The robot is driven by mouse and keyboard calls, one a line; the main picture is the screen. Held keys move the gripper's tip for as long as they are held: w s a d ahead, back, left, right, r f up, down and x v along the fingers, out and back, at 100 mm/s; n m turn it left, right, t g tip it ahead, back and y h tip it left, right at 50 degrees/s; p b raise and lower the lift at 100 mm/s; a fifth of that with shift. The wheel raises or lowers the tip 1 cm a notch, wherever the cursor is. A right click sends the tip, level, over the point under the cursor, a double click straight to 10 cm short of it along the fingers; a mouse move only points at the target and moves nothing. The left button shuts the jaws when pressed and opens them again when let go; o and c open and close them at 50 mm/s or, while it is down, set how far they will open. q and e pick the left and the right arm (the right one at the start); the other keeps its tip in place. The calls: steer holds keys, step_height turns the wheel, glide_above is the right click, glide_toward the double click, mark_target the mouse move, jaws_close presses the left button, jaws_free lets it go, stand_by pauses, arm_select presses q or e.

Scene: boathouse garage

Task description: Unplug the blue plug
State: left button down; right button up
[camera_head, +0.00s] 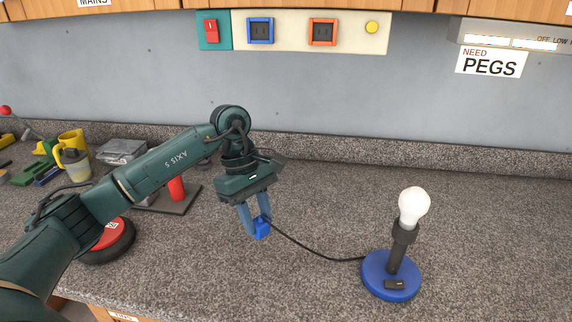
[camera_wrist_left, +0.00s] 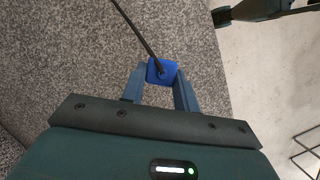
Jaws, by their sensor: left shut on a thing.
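My left gripper (camera_head: 254,222) is shut on the blue plug (camera_head: 263,229) and holds it over the granite counter, away from the wall panel. In the left wrist view the blue plug (camera_wrist_left: 161,71) sits between the fingertips of the gripper (camera_wrist_left: 160,82). A black cord runs from the plug to the lamp (camera_head: 391,275), which has a blue round base and an unlit-looking white bulb (camera_head: 414,207). The blue-framed socket (camera_head: 260,31) on the panel is empty. My right gripper is not in view.
The counter right of the lamp is clear.

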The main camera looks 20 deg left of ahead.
arm_select(q)
steer(key=s+a+f+n+h+p, duration=0.1)
steer(key=s+a+f+n, duration=0.1)
steer(key=s+a, duration=0.1)
steer(key=shift+s+a+f+n+t, duration=0.2)
steer(key=shift+s+n+t, duration=0.1)
steer(key=shift+s, duration=0.4)
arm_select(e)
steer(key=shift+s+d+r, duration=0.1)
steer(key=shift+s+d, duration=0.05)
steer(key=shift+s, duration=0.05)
arm_select(q)
step_height(320, 180, down, 3)
steer(key=b, duration=0.3)
steer(key=shift+f+b, duration=0.1)
steer(key=shift+b, duration=0.25)
steer(key=shift+f+b, duration=0.6)
steer(key=shift+f, duration=0.3)
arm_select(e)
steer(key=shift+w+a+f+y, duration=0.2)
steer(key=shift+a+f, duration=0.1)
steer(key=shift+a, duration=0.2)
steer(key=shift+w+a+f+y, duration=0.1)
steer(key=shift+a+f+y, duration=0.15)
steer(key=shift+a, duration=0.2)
